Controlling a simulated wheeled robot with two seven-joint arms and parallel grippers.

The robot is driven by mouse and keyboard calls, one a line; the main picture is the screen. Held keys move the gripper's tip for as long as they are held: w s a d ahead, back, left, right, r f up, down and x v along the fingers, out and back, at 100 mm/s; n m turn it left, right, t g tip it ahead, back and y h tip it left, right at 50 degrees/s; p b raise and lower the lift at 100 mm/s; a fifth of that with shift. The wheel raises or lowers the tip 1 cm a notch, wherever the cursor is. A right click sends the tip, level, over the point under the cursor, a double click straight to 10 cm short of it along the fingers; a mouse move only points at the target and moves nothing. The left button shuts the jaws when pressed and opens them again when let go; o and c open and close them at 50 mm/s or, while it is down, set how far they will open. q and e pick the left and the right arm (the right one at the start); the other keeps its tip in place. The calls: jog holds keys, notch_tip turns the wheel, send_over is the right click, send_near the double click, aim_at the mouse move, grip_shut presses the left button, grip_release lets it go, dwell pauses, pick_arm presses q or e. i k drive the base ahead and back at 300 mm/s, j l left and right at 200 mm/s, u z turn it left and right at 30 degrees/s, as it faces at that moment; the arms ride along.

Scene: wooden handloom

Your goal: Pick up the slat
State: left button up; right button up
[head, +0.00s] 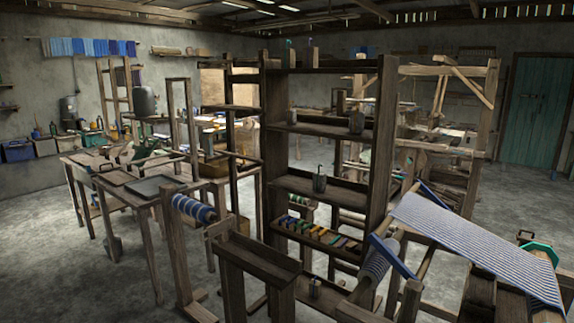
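I cannot tell which piece is the slat; several wooden bars and boards show, and none stands out as a loose slat. A wooden handloom frame (412,300) stands at the lower right, with blue-and-white striped cloth (475,235) stretched sloping across it. A striped roll (378,262) sits at its left end between blue end pieces. Neither of my grippers is in the head view, so their relation to the slat does not show.
A tall open wooden shelf (388,150) stands in the middle, holding small dark containers and a row of coloured pieces. A worktable (150,200) with trays stands at the left. Bare concrete floor (50,240) lies at the left. A green door (537,110) is at the back right.

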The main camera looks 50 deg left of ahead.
aim_at(238, 155)
jog(key=j+u, duration=0.1)
jog(key=u, duration=0.3)
jog(key=i+j+u, duration=0.1)
jog(key=u, duration=0.3)
jog(key=i+u, duration=0.1)
jog(key=u, duration=0.3)
jog(key=i+j+u, duration=0.3)
jog(key=i, duration=0.4)
jog(key=i+u, duration=0.3)
jog(key=i, duration=0.45)
jog(key=j+z, duration=0.1)
jog(key=z, duration=1.75)
jog(key=k+l+z, duration=0.15)
jog(key=k+z, duration=0.15)
jog(key=k+l+z, duration=0.2)
jog(key=k+z, duration=0.15)
